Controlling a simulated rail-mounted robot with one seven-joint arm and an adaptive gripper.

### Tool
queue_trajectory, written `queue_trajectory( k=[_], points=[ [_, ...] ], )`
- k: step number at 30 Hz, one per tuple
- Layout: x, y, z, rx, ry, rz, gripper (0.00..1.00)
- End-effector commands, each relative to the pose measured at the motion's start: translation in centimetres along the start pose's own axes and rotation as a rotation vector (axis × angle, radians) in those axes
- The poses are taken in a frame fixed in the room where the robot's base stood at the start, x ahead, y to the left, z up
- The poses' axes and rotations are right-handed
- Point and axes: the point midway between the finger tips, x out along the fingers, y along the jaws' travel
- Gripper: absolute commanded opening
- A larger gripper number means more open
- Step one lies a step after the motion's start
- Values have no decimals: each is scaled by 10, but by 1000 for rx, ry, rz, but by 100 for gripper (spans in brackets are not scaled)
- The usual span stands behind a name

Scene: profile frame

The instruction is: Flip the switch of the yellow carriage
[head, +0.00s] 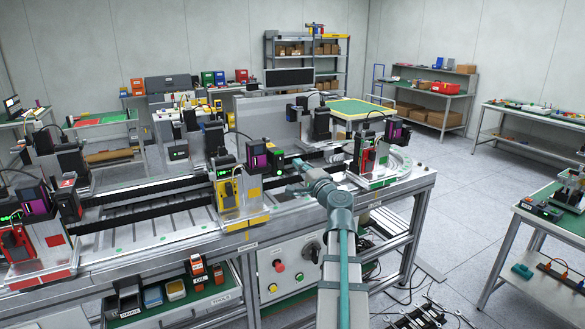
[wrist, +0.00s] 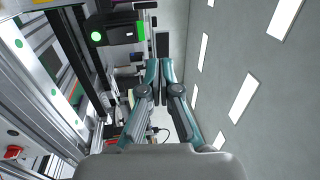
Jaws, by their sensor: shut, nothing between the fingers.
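The yellow carriage (head: 229,196) stands on the rail bench in the head view, left of my arm. It has a yellow plate and a yellow-edged base, with a black and magenta unit (head: 258,162) at its upper right. I cannot make out its switch clearly. My gripper (head: 298,163) is to the right of that unit, above the bench, and touches nothing that I can see. In the wrist view my gripper (wrist: 166,66) shows two fingers together and empty. A black module with a round green light (wrist: 97,36) is at upper left there, apart from the fingers.
A red carriage (head: 46,262) stands at the bench's left end. Another carriage with a red part (head: 369,160) and a green-edged base stands to the right of my gripper. Black cable chains run along the bench. An open drawer (head: 180,306) with bins is below.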

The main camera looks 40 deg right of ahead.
Motion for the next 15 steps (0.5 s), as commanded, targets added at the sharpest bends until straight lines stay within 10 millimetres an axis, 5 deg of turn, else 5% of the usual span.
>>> queue_trajectory(
  k=[5,15],
  points=[
    [-16,-7,0,0,2,-1,0],
    [-18,-9,0,1,0,0,0]
  ],
)
